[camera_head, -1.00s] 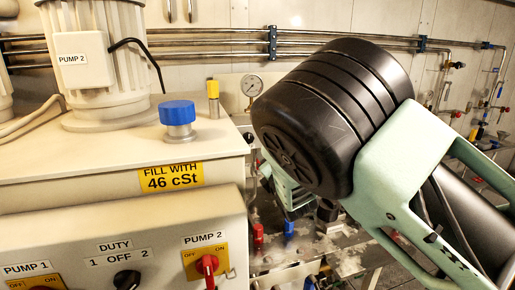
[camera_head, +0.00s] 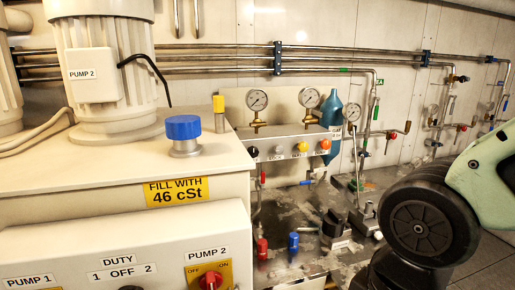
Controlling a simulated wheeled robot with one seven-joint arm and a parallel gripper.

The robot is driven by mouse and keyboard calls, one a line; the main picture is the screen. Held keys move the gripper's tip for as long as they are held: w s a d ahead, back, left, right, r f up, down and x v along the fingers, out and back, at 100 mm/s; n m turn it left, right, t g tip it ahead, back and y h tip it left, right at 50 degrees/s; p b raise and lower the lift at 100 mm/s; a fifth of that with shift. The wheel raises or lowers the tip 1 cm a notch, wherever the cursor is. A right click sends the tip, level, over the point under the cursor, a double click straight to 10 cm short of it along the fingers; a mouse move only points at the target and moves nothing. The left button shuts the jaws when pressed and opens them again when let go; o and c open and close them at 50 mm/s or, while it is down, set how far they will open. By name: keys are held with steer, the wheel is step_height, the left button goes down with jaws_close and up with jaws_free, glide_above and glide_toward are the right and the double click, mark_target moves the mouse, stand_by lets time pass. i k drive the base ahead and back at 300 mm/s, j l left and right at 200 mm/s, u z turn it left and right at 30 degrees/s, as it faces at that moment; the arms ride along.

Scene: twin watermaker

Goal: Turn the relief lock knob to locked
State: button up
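I cannot tell for certain which control is the relief lock knob. A grey valve panel (camera_head: 330,139) under the gauges carries a dark knob (camera_head: 253,152), a yellow knob (camera_head: 303,147) and an orange knob (camera_head: 325,144). Its small labels are too small to read. My gripper is not in view. Only links of my arm, black and pale green, show at the right edge.
The pump tank (camera_head: 90,165) and its switch box (camera_head: 120,245), with a red Pump 2 switch (camera_head: 210,280), fill the left. Red (camera_head: 262,249) and blue (camera_head: 293,243) fittings stand low in the middle. A blue bottle (camera_head: 331,118) stands by the gauges. Pipes run along the back wall.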

mark_target(278, 149)
steer(key=i+j, duration=0.15)
steer(key=j, duration=0.15)
steer(key=i+j+z, duration=0.1)
steer(key=j, duration=0.2)
steer(key=i+j+z, duration=0.1)
steer(key=j, duration=0.2)
steer(key=i+j, duration=0.2)
steer(key=j+z, duration=0.05)
steer(key=j, duration=0.05)
